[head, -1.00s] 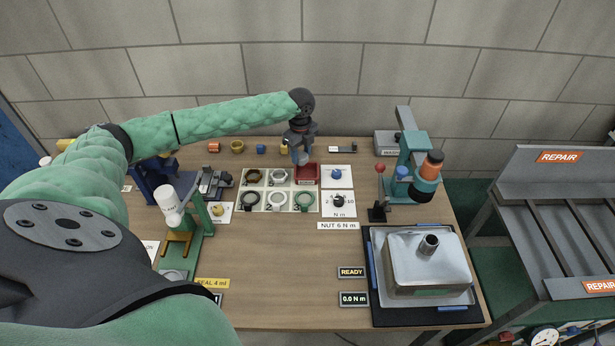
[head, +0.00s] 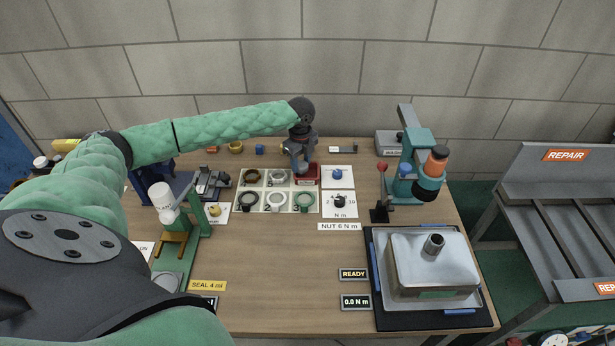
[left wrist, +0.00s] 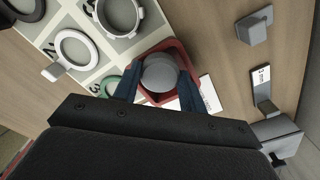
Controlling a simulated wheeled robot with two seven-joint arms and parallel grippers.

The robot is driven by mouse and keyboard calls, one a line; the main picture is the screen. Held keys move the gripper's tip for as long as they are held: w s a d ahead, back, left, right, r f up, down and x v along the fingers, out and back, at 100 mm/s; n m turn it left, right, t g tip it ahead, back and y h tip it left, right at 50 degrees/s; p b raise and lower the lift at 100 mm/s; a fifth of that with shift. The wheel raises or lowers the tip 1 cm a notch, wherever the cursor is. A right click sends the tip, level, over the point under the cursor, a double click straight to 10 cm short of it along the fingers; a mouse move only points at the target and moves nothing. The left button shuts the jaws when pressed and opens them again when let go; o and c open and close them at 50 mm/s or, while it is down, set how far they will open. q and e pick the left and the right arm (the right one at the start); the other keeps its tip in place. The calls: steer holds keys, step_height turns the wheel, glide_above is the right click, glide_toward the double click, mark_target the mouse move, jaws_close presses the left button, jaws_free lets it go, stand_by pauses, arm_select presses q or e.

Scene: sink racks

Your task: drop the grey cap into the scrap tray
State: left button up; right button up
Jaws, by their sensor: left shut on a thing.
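The grey cap (left wrist: 160,72) is a round grey piece held between the blue fingers of my left gripper (left wrist: 159,82). In the left wrist view it lies over the red scrap tray (left wrist: 187,62), within its outline. I cannot tell whether the cap touches the tray floor. In the head view my left gripper (head: 301,168) points down at the tray (head: 312,182) at the back of the bench and hides part of it. The cap cannot be made out clearly there. My right gripper is not in view.
A grid mat (head: 288,190) with several rings lies left of the tray. White cards with a blue knob (head: 337,174) and a dark knob (head: 339,201) lie to the right. A teal press (head: 419,150) stands further right. The bench middle (head: 270,260) is clear.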

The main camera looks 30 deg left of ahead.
arm_select(q)
steer(key=o, duration=1)
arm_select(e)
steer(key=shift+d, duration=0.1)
arm_select(q)
steer(key=shift+o, duration=0.2)
steer(key=shift+r, duration=0.25)
step_height(320, 180, up, 6)
steer(key=shift+r+b, duration=0.2)
steer(key=shift+b, duration=1.05)
steer(key=shift+r, duration=0.45)
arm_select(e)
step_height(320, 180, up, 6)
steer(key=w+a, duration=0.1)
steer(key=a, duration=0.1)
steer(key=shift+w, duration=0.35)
arm_select(q)
steer(key=shift+f, duration=0.1)
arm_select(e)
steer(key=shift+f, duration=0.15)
